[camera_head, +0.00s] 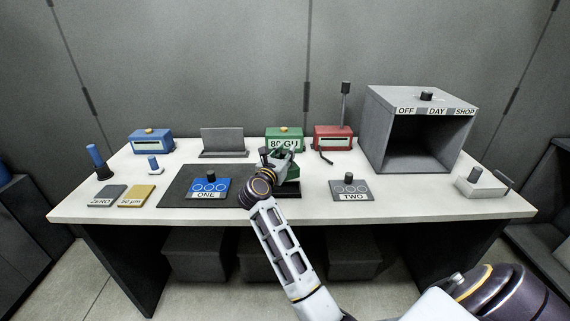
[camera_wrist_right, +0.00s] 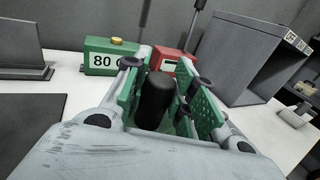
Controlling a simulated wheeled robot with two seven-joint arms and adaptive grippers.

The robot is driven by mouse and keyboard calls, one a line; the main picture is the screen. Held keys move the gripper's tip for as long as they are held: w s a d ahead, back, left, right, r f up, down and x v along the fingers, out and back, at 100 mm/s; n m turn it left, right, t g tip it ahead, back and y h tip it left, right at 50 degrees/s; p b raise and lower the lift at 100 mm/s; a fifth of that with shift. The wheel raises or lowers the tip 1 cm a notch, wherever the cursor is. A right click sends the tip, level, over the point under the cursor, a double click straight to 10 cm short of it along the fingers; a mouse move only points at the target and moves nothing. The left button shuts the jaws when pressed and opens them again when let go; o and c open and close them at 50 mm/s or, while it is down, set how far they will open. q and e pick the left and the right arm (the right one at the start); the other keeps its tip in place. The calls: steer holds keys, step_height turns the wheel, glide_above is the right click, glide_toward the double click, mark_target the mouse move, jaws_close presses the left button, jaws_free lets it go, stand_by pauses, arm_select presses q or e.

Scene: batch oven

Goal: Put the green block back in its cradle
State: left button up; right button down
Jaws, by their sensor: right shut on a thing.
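My right gripper (camera_head: 280,155) is over the middle of the table, shut on an upright black cylindrical handle (camera_wrist_right: 156,97); in the right wrist view the handle stands between the green finger pads. In the head view a dark green block (camera_head: 290,173) shows just under this gripper, partly hidden by it. A black base (camera_head: 287,192), which looks like the cradle, lies directly below the block. I cannot tell whether block and base touch. My left gripper is not in view.
A green box marked 80 GU (camera_head: 284,136) and a red box (camera_head: 333,137) stand behind the gripper. Blue plate ONE (camera_head: 209,194) lies left on a dark mat (camera_head: 176,196); grey plate TWO (camera_head: 352,197) is right. A grey oven (camera_head: 378,125) stands at the back right.

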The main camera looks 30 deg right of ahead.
steer(key=shift+f, duration=1.8)
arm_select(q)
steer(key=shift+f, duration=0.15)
arm_select(e)
steer(key=shift+f, duration=0.15)
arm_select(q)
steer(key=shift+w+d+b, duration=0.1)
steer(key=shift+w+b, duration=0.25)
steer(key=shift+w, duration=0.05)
arm_select(e)
steer(key=shift+f, duration=0.15)
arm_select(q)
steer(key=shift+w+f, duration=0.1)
arm_select(e)
steer(key=shift+f, duration=0.2)
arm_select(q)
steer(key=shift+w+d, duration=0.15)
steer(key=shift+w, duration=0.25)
arm_select(e)
steer(key=shift+f, duration=0.1)
steer(key=c, duration=1.3)
jaws_free()
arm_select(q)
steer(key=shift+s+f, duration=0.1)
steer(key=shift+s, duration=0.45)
arm_select(e)
steer(key=shift+o, duration=0.7)
